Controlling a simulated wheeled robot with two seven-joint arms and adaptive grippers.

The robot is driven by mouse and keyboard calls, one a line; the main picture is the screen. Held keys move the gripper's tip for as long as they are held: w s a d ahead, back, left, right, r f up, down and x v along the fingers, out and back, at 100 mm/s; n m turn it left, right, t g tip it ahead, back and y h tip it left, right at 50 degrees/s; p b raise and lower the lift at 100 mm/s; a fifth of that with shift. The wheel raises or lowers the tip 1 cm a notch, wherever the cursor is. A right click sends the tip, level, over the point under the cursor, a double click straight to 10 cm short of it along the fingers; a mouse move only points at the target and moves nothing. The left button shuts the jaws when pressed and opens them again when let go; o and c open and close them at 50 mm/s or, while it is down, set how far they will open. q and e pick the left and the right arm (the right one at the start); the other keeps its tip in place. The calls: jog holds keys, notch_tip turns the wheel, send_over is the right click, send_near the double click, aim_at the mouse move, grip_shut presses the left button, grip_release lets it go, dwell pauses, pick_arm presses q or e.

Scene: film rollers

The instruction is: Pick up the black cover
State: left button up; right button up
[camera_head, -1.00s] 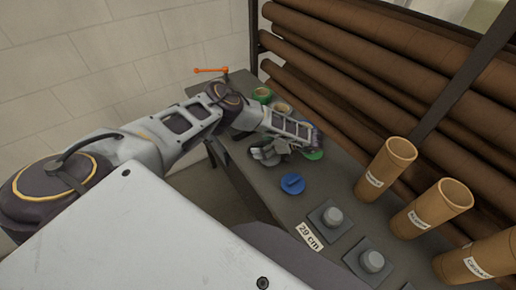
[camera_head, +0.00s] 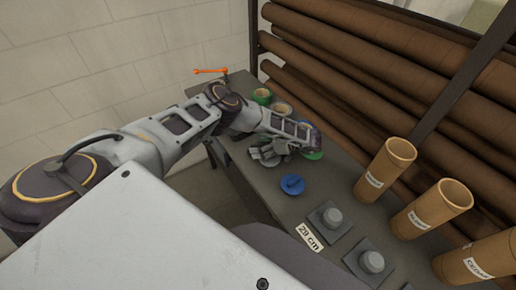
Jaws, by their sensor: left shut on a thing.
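My left gripper (camera_head: 266,152) is over the dark table (camera_head: 262,190), past the blue cover. Its fingers are shut on a dark, disc-like piece, which I take to be the black cover; the gripper hides most of it. At this size I cannot tell whether the piece still touches the table. A blue cover (camera_head: 292,185) with a raised grip lies on the table just in front of the gripper. A green cover (camera_head: 314,155) shows partly beside my left wrist. My right gripper is not in view.
Brown cardboard tubes (camera_head: 388,168) stand on the right, with long brown rolls (camera_head: 380,65) racked behind. Grey knobbed blocks (camera_head: 331,217) and a "29 cm" label (camera_head: 308,238) are at the front. A green ring (camera_head: 262,96) and an orange-handled rod (camera_head: 211,71) are farther back.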

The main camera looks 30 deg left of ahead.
aim_at(259, 144)
pick_arm(q)
jog(key=shift+r, duration=0.35)
jog(key=shift+r+p, duration=0.35)
jog(key=shift+r, duration=0.25)
notch_tip(259, 144, up, 7)
jog(key=shift+r+p, duration=0.1)
jog(key=shift+p, duration=0.75)
notch_tip(259, 144, up, 19)
jog(key=p, duration=0.1)
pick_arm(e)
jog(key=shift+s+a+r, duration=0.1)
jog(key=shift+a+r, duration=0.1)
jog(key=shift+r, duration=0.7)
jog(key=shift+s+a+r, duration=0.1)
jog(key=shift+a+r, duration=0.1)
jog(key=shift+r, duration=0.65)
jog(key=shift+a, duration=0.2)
pick_arm(q)
jog(key=shift+s, duration=0.1)
